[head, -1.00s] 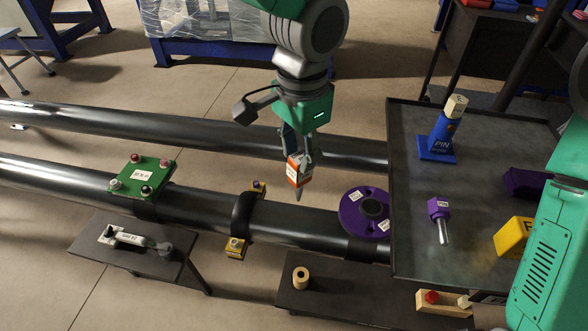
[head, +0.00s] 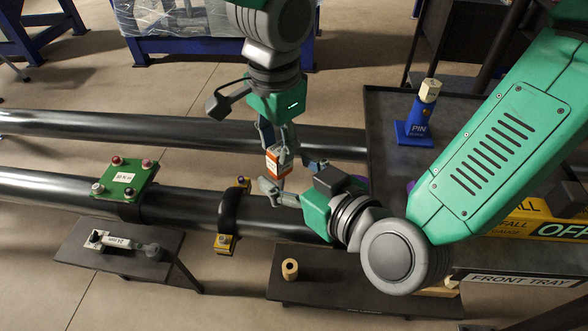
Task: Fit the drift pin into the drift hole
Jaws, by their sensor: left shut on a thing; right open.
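The drift pin (head: 278,163), an orange block with a white label, is upright in my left gripper (head: 281,147), which is shut on it above the pipes. Its grey tapered tip is hardly visible now, among the fingers of my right gripper. My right gripper (head: 293,181) is open, reaching in from the right, its fingers spread close to the pin's lower part; I cannot tell whether they touch it. The drift hole cannot be made out.
Two dark pipes (head: 180,205) run across. A green plate (head: 124,178) and a yellow-footed clamp (head: 229,212) sit on the near pipe. A tan ring (head: 290,269) lies on the low front shelf. A blue PIN stand (head: 417,122) stands on the right tray (head: 385,125).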

